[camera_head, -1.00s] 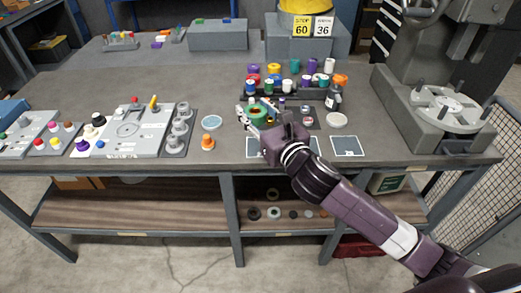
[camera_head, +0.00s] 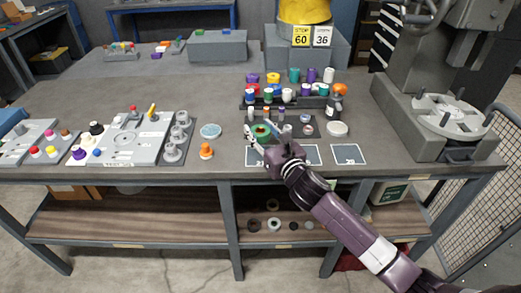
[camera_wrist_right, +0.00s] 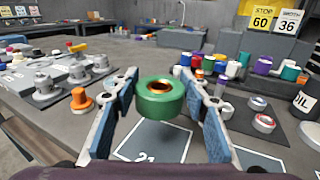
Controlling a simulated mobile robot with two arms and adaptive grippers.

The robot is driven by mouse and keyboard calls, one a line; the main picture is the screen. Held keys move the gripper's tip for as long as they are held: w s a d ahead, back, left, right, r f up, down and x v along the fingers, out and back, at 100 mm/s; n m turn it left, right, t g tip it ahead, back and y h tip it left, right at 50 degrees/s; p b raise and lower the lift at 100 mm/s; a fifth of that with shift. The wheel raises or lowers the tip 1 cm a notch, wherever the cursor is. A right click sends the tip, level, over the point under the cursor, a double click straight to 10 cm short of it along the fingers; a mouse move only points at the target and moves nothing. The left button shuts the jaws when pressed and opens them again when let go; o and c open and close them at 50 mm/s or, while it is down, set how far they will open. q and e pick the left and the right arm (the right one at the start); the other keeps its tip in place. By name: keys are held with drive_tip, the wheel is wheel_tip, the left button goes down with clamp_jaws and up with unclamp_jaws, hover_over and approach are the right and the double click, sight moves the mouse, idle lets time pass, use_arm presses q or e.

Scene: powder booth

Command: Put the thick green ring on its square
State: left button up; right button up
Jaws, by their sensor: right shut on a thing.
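The thick green ring (camera_head: 261,131) has a dark hole with an orange-brown inner rim. My right gripper (camera_head: 264,132) is shut on it. In the right wrist view the ring (camera_wrist_right: 160,98) sits between the two blue-padded fingers, held above the table. Below and beyond it in that view is a dark, white-edged square (camera_wrist_right: 155,141) with a marking like "21". In the head view this square (camera_head: 253,157) is partly hidden by my right gripper. Two more squares lie to its right, one (camera_head: 312,155) beside my wrist and one (camera_head: 348,154) clear. My left gripper is out of view.
An orange knob-like piece (camera_head: 206,151) and a pale round dish (camera_head: 210,131) stand left of the squares. Behind are a rack of coloured pieces (camera_head: 285,100) and a dark bottle (camera_head: 334,106). A grey fixture board (camera_head: 127,142) lies left; a machine base (camera_head: 440,125) stands right.

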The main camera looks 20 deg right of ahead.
sight(260, 155)
drive_tip(key=shift+f+b, duration=0.35)
drive_tip(key=shift+f, duration=3.05)
drive_tip(key=shift+f, duration=0.15)
drive_tip(key=o, duration=1.4)
drive_tip(key=s, duration=0.4)
drive_tip(key=s+d+b, duration=0.1)
drive_tip(key=s, duration=0.7)
drive_tip(key=shift+d+r, duration=0.35)
drive_tip(key=shift+r, duration=0.05)
